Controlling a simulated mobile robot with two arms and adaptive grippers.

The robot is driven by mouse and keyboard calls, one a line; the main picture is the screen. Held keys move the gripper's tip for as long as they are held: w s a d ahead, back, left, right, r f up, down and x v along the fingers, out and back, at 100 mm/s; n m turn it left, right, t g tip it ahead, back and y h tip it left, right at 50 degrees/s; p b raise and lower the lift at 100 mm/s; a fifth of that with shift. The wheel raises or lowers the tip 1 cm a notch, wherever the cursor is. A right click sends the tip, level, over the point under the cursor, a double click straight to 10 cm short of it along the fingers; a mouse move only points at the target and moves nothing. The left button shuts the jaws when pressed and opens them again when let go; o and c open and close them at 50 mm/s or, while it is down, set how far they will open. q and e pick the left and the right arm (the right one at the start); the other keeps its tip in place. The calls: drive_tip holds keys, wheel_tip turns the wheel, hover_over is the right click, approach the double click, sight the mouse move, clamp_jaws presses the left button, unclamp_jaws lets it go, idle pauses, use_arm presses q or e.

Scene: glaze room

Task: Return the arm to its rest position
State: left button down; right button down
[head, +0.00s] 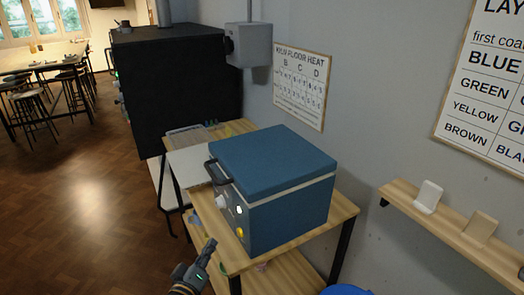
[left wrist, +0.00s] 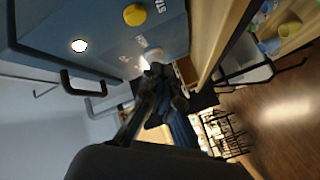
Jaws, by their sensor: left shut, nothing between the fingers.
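My left gripper (head: 208,246) is at the bottom of the head view, in front of the wooden table's left edge. Its fingers are shut with nothing between them. It also shows in the left wrist view (left wrist: 155,75), below the blue kiln's front panel. The blue kiln (head: 272,155) sits on the wooden table (head: 335,215) with its lid closed. Its front has a black handle, a white knob, a lit white button and a yellow button (head: 240,232). The gripper looks apart from the kiln. My right gripper is not in view.
A large black cabinet (head: 175,90) stands behind the table. A wooden shelf (head: 455,232) with two small tiles is on the right wall. Part of a blue round thing (head: 345,290) shows at the bottom. The floor (head: 80,190) at the left is clear, with tables and stools beyond.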

use_arm(q)
drive_tip(key=s+f+m+g, duration=0.25)
drive_tip(key=s+f, duration=0.25)
drive_tip(key=f, duration=0.6)
drive_tip(key=s+a+f+m+g+y, duration=0.1)
drive_tip(key=s+f+g, duration=0.2)
drive_tip(key=s+f, duration=0.55)
drive_tip(key=s+f+m+g, duration=0.1)
drive_tip(key=s+f+g, duration=0.2)
drive_tip(key=f, duration=1)
drive_tip(key=s+a+f+m+g, duration=0.1)
drive_tip(key=s+f, duration=0.4)
drive_tip(key=s, duration=0.6)
drive_tip(key=s+a+f+m+g+y, duration=0.1)
drive_tip(key=s+f+m+g, duration=0.2)
drive_tip(key=s+f, duration=0.3)
drive_tip(key=s+a+f+m+g+y, duration=0.1)
drive_tip(key=s+f, duration=0.4)
drive_tip(key=s, duration=1)
drive_tip(key=shift+s+a+f+m+g, duration=0.25)
drive_tip(key=shift+a+m+g, duration=0.25)
drive_tip(key=shift+g, duration=0.75)
